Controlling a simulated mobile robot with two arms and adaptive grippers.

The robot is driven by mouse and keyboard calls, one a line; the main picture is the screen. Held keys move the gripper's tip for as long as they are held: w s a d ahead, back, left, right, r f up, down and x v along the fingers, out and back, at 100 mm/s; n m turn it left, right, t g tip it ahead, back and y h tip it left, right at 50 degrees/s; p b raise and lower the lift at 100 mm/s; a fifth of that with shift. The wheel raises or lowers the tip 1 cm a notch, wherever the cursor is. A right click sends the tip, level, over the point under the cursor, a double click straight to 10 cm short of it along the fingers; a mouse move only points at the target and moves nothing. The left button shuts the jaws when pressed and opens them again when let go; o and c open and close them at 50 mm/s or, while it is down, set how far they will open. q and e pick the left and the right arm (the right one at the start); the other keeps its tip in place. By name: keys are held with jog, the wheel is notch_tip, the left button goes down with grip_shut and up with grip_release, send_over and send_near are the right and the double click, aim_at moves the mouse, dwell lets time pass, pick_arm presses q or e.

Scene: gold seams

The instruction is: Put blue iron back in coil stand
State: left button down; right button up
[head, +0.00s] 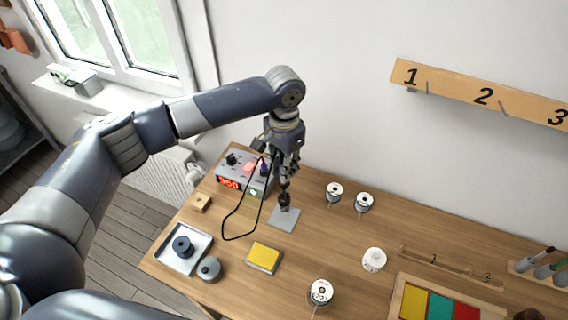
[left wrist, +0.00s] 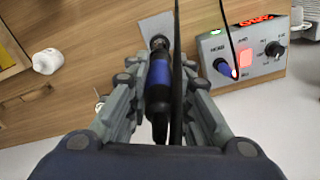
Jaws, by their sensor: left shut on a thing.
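The blue iron (left wrist: 158,88) is between the fingers of my left gripper (head: 285,176), which is shut on it. Its blue handle shows clearly in the left wrist view. The coil stand has a flat grey plate (head: 284,219) and a dark coil (head: 284,201); the plate also shows in the left wrist view (left wrist: 155,27). The gripper is right above the stand, with the iron pointing down at the coil. I cannot tell how far the tip is inside the coil. A black cable loops from the iron. My right gripper is not in view.
A station with a red display (head: 229,184) stands behind and left of the stand. A yellow sponge (head: 264,256) lies in front. White spools (head: 334,191) stand to the right. A tray (head: 201,240) is at the left edge. Bare wood lies right of the stand.

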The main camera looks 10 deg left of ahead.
pick_arm(q)
jog(key=shift+f, duration=0.25)
jog(key=shift+p, duration=0.6)
dwell(0.4)
jog(key=shift+f, duration=3.3)
dwell(1.1)
jog(key=c, duration=1.3)
grip_release()
jog(key=shift+c, duration=0.2)
jog(key=o, duration=0.5)
jog(key=shift+r, duration=0.1)
jog(key=shift+r, duration=3.45)
